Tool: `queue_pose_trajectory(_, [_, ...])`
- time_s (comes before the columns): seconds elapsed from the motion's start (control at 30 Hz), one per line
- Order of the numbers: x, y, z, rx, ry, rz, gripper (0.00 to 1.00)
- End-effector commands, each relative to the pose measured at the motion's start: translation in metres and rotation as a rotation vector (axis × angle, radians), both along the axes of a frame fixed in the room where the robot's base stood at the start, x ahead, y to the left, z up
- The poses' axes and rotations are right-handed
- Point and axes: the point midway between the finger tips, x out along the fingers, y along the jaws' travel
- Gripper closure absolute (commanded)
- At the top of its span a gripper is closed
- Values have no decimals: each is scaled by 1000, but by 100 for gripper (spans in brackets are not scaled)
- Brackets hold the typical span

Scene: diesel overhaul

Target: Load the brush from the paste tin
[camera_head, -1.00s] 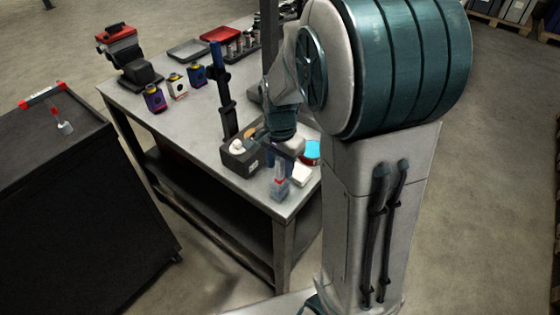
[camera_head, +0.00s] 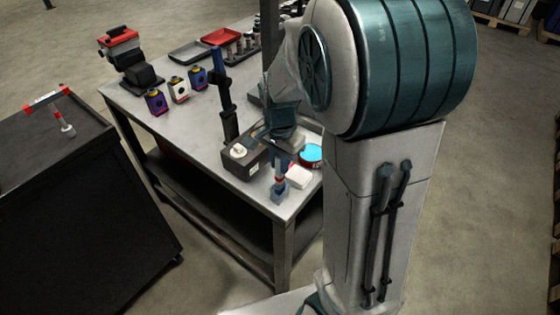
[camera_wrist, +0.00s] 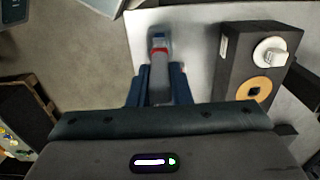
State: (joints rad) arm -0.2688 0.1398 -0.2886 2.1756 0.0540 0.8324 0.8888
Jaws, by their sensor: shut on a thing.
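The brush (camera_head: 279,182) has a grey handle, a red band and a blue-grey head. It hangs head down over the near corner of the workbench (camera_head: 200,135). In the wrist view the brush (camera_wrist: 158,58) lies between the two blue fingers of my gripper (camera_wrist: 158,88), which is shut on its handle. The paste tin (camera_head: 311,153), with a bright cyan top and red side, stands on the bench to the right of and behind the brush. The brush head is apart from the tin. The tin is not visible in the wrist view.
A dark upright post (camera_head: 226,100) and several small bottles stand farther back.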

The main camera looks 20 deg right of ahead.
Motion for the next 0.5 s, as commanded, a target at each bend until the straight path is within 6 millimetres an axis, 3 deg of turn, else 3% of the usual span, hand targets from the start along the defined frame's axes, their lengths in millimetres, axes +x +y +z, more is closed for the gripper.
queue_pose_trajectory(0.5, [0,0,34,0,0,0,100])
